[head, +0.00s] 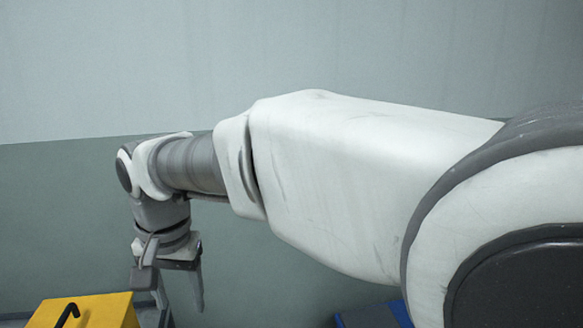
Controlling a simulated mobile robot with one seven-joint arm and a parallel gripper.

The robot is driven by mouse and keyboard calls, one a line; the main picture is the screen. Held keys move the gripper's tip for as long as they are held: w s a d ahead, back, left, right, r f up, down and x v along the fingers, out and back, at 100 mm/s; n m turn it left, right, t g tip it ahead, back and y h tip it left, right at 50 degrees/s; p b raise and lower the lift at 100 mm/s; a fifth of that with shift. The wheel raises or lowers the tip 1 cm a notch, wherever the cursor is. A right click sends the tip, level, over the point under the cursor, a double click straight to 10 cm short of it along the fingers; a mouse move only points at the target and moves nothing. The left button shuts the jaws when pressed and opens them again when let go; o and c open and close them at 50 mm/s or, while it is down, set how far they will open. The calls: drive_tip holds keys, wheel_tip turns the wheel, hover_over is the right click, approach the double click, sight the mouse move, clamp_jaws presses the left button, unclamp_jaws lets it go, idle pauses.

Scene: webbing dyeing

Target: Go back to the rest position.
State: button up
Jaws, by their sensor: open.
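My gripper (179,294) hangs at the lower left of the head view, pointing down, at the end of my outstretched white and grey arm. Its two fingers are spread apart, and I see nothing held between them. The fingers are just right of a yellow box-like object in the picture; I cannot tell whether they touch anything below. The lower ends are close to the bottom edge of the frame.
The yellow object (103,310) with a black hook-shaped mark or handle (67,314) is at the bottom left. A blue object (372,316) shows partly under my arm at the bottom. A plain wall (60,215) stands behind. The floor is mostly out of view.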

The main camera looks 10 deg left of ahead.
drive_tip(key=d+r+t+p, duration=0.1)
drive_tip(key=d+r, duration=0.1)
drive_tip(key=d, duration=0.9)
drive_tip(key=d+r+t, duration=0.1)
drive_tip(key=d+r, duration=0.2)
drive_tip(key=d, duration=0.8)
drive_tip(key=s+d+f+t, duration=0.1)
drive_tip(key=s+d, duration=0.2)
drive_tip(key=d, duration=0.3)
drive_tip(key=s+d+f+m+t+p, duration=0.1)
drive_tip(key=s+d+f, duration=0.1)
drive_tip(key=s+d, duration=0.2)
drive_tip(key=d, duration=0.3)
drive_tip(key=shift+h, duration=0.4)
drive_tip(key=shift+c, duration=0.7)
drive_tip(key=shift+a, duration=0.15)
